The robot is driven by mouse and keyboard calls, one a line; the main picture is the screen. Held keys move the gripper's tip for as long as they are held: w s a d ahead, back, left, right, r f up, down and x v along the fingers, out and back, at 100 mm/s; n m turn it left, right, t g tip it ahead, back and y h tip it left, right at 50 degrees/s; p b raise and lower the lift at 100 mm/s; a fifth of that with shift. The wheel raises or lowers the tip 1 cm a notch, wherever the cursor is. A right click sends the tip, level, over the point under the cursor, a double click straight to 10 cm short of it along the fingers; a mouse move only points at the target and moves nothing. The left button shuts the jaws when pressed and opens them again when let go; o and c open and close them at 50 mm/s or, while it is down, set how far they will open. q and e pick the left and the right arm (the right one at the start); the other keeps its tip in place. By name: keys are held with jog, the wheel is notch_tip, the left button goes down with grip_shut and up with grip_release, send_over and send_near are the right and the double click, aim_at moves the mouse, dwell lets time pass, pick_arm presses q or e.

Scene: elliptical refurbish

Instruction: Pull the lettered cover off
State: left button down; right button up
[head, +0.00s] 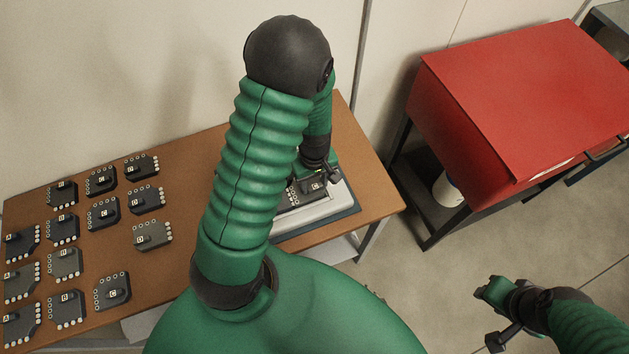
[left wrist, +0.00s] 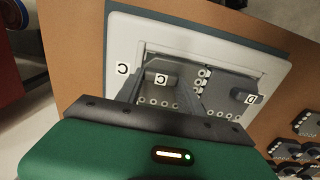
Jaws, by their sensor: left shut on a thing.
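A pale grey tray-like unit (head: 335,205) sits on the brown table, partly behind my left arm. In the left wrist view its light rim (left wrist: 118,40) bears a C label. Inside it are a dark cover lettered C (left wrist: 161,79) and, to its right, a second dark lettered cover (left wrist: 251,98). My left gripper (head: 325,178) is over the unit. Its fingers (left wrist: 165,92) are shut on the C cover's raised block. Whether the cover is lifted cannot be told. My right gripper (head: 497,328) hangs over the floor at lower right, away from the table; its jaw state is unclear.
Several dark lettered covers (head: 103,213) lie in rows on the left of the brown table (head: 365,185). A red cabinet (head: 520,95) on a dark frame stands to the right, with a white container beneath. Floor is free between table and cabinet.

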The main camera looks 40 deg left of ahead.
aim_at(315, 184)
pick_arm(q)
jog(key=shift+w+r, duration=0.1)
dwell(0.3)
notch_tip(315, 184, up, 17)
jog(key=p, duration=1.6)
